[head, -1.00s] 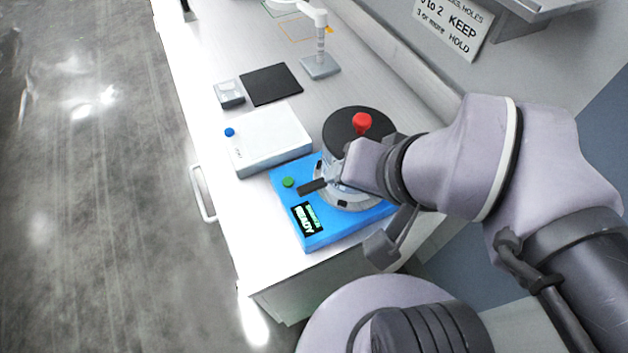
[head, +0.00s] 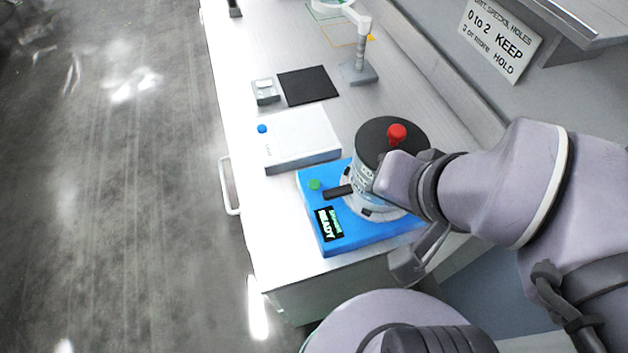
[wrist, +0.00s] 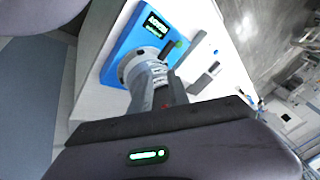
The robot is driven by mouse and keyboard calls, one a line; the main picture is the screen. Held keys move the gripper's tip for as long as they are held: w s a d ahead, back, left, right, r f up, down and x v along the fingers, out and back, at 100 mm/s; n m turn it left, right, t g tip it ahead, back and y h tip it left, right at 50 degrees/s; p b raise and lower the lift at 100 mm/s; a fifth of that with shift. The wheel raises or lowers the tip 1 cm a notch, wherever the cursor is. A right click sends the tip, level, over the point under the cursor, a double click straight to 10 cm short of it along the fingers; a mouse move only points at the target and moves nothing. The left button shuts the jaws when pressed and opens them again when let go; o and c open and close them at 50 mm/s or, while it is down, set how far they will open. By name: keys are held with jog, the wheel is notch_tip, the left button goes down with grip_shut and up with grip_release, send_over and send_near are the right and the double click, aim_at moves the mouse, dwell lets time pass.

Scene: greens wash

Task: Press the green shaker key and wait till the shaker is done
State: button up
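The blue shaker (head: 345,240) sits at the near end of the white counter. Its round green key (head: 314,184) is on the upper left of its top, and its display (head: 328,224) reads READY. A grey cylindrical vessel with a black lid (head: 378,137) and red knob (head: 397,133) stands on the shaker. The wrist view also shows the shaker (wrist: 120,55) and green key (wrist: 178,44).
A white box with a blue button (head: 300,137) stands just behind the shaker. Further back are a small grey device (head: 265,91), a black mat (head: 308,86) and a stand (head: 359,73). A wall sign (head: 500,40) and ledge are at the right. Open floor lies left.

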grip_shut()
dwell(1.4)
